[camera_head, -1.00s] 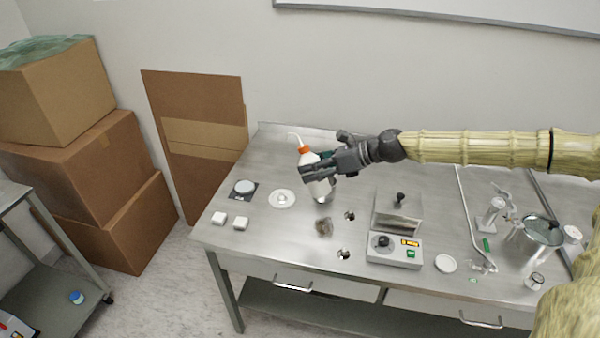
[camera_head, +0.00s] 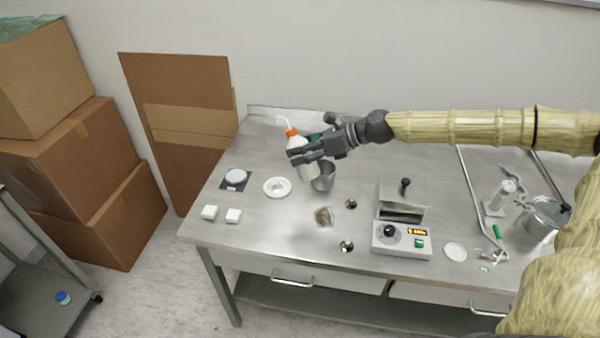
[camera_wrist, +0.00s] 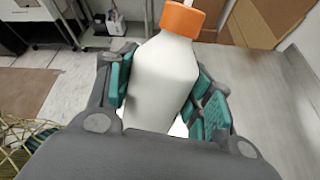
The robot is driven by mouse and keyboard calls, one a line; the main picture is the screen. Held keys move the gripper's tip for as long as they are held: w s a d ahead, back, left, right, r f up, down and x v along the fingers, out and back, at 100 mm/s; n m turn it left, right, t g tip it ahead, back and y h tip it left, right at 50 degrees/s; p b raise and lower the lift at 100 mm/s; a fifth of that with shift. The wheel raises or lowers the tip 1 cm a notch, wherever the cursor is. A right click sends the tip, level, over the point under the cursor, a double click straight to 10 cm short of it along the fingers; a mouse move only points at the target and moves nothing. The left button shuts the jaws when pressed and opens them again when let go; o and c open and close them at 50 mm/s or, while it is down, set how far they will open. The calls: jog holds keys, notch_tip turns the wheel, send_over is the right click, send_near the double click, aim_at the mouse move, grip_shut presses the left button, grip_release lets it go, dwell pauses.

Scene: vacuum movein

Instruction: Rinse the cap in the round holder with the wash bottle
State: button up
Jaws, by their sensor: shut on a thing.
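The wash bottle (camera_head: 306,165) is white with an orange collar and a thin bent white spout pointing left. My gripper (camera_head: 300,156) is shut around its upper body and holds it nearly upright, apparently above the bench. In the wrist view, the bottle (camera_wrist: 163,80) sits between the teal pads of my gripper (camera_wrist: 165,92). A white round holder (camera_head: 277,187) lies on the bench to the lower left of the bottle. A small pale piece, probably the cap (camera_head: 278,186), shows at its centre. The spout tip is beyond the holder in the picture, not over it.
A steel beaker (camera_head: 323,178) stands just right of the bottle. A pale disc on a dark square (camera_head: 235,178) and two white blocks (camera_head: 210,212) lie left of the holder. A control box (camera_head: 401,239) and a steel pot (camera_head: 541,216) stand to the right.

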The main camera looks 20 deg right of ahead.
notch_tip(320, 180, down, 4)
jog(key=b, duration=0.3)
jog(key=shift+s+f+b, duration=0.15)
jog(key=shift+f+b, duration=0.05)
jog(key=shift+b, duration=0.2)
jog(key=shift+f+b, duration=0.7)
jog(key=shift+f, duration=0.1)
jog(key=shift+f+b, duration=0.5)
jog(key=shift+b, duration=0.15)
notch_tip(320, 180, down, 4)
jog(key=b, duration=0.5)
jog(key=shift+o, duration=0.2)
jog(key=shift+r, duration=0.1)
jog(key=c, duration=0.5)
jog(key=shift+o, duration=0.2)
jog(key=o, duration=0.5)
jog(key=shift+c, duration=0.4)
